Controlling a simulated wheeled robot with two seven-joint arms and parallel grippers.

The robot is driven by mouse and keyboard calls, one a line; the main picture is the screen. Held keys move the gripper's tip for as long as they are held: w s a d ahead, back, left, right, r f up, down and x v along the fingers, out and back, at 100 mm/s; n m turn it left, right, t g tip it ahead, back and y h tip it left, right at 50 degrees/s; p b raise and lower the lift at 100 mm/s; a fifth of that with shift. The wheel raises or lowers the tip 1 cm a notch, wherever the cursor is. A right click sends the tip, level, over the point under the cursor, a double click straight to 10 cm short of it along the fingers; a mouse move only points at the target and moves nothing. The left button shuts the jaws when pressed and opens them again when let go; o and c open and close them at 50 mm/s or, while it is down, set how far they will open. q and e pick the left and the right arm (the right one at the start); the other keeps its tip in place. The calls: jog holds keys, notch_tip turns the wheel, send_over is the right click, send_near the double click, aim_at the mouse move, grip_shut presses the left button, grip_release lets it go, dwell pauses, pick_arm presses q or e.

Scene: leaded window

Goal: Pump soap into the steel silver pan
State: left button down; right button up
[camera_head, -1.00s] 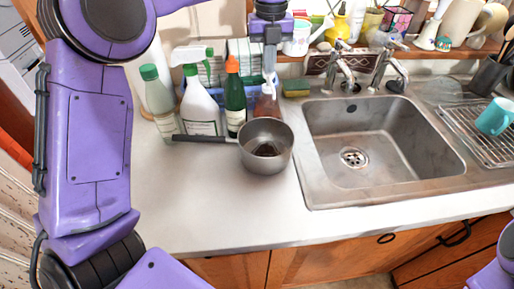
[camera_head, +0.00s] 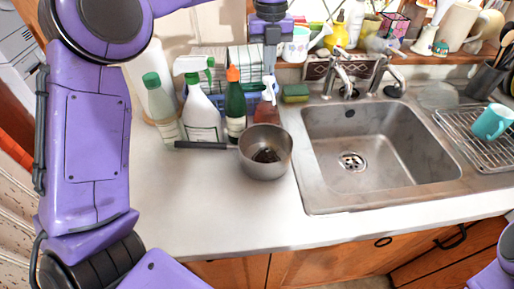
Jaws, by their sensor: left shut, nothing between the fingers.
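The steel silver pan (camera_head: 265,165) stands upright on the white counter, left of the sink, its dark handle (camera_head: 201,145) pointing left. Its inside shows a dark brownish patch; I cannot tell whether that is soap or reflection. A reddish soap bottle with a pale pump top (camera_head: 267,110) stands just behind the pan, its lower part hidden by the pan rim. My left gripper (camera_head: 270,68) points down directly above the pump top, shut and empty. I cannot tell whether its fingertips touch the pump.
A green bottle with an orange cap (camera_head: 235,107), a white spray bottle (camera_head: 202,112) and a green-capped bottle (camera_head: 160,105) stand left of the soap. A sponge (camera_head: 295,93) lies right of it. The sink (camera_head: 400,170) is at right. The front counter is clear.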

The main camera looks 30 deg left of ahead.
dwell(0.5)
pick_arm(q)
notch_tip(320, 180, up, 6)
jog(key=p, duration=0.5)
jog(key=shift+a+f, duration=0.1)
